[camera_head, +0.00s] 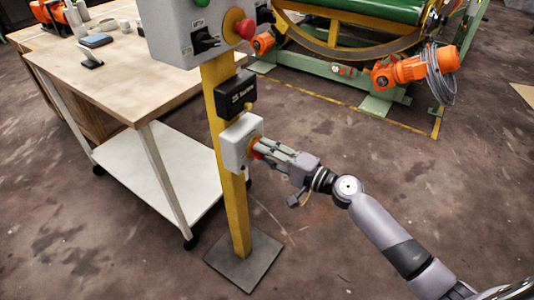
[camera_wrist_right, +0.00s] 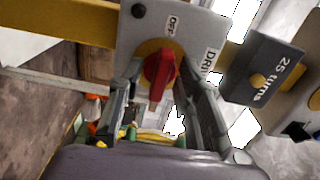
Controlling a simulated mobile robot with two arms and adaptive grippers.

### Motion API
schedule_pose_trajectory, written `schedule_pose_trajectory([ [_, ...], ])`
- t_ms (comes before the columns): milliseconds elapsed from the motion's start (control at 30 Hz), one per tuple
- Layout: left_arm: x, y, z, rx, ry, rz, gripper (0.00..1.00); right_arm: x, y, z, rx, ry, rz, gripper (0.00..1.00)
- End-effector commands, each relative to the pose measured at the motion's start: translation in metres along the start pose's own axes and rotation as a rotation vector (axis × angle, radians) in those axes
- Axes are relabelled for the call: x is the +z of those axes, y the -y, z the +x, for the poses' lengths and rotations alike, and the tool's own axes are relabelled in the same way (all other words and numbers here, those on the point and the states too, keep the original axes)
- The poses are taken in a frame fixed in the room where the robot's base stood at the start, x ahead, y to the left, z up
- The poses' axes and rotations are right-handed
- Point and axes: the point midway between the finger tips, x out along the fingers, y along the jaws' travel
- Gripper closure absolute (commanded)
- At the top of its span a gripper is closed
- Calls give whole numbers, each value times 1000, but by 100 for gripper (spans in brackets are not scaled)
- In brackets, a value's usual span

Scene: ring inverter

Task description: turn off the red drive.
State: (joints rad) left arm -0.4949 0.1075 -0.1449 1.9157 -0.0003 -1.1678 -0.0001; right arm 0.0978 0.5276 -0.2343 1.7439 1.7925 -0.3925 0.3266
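The red drive switch is a red rotary knob (camera_wrist_right: 158,72) on a yellow round plate, on a light grey box (camera_head: 236,143) fixed to a yellow post. In the right wrist view an "OFF" label sits just above the knob and a partly hidden "DRI..." label to its right. The knob's grip ridge stands nearly upright in that view, slightly tilted. My right gripper (camera_head: 264,148) is at the front of the box. Its two fingers are apart, one on each side of the knob; whether they touch it is unclear. My left gripper is out of view.
Above the box on the yellow post (camera_head: 224,105) are a black "25 turns" box (camera_head: 235,94) and a larger grey control box (camera_head: 190,38) with a red button. A wooden-topped table (camera_head: 120,75) stands left. A green machine (camera_head: 370,75) with orange motors is behind.

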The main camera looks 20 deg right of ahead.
Motion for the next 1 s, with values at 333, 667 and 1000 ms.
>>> schedule_pose_trajectory([
  [333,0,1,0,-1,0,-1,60,0,-1,-19,2,-1,3,68],
  [667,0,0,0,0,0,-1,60,0,-1,-84,2,-2,3,68],
  [1000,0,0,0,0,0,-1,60,0,0,-119,0,0,0,68],
])
